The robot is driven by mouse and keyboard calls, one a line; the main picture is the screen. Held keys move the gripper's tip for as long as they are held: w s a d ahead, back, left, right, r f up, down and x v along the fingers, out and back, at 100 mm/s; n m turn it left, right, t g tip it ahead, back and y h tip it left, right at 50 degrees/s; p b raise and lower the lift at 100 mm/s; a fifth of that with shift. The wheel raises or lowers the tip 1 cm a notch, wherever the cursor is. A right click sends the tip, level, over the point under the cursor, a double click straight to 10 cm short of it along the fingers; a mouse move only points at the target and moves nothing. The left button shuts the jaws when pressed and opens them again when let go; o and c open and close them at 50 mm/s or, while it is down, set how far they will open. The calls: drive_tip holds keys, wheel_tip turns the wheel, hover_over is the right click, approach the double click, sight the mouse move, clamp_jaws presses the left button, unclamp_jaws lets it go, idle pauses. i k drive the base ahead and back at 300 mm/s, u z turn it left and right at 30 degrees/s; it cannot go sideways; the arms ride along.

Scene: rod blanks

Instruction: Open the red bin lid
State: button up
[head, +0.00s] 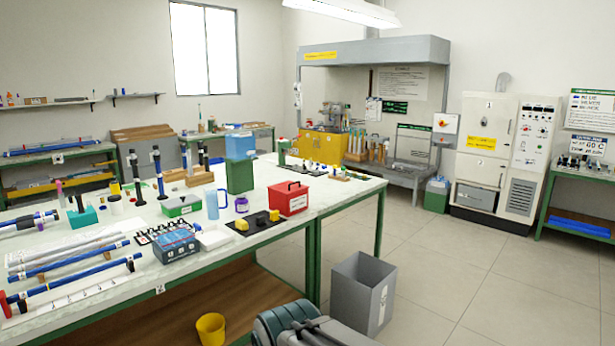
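A red bin (288,198) stands on the white-topped workbench (345,188), near its right front edge, in the head view. It is a small box with a dark handle on top and a pale label on its front. Its top looks closed, though the lid seam is too small to make out. Nothing touches the bin from above. My gripper's fingers do not show in this view. Grey and dark green parts at the bottom edge look like my own body, well in front of and below the bin.
A yellow and black fixture (258,221) and a blue mug (217,203) stand left of the bin. A green box with a blue top (240,160) stands behind. A grey waste bin (362,293) stands on the floor in front of the bench. The floor to the right is clear.

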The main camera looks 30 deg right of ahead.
sight(288, 187)
drive_tip(key=z, duration=0.85)
drive_tip(key=i, duration=1.15)
drive_tip(key=z, duration=0.6)
drive_tip(key=i, duration=1.75)
drive_tip(key=u, duration=0.95)
drive_tip(key=i, duration=0.85)
drive_tip(key=u, duration=0.45)
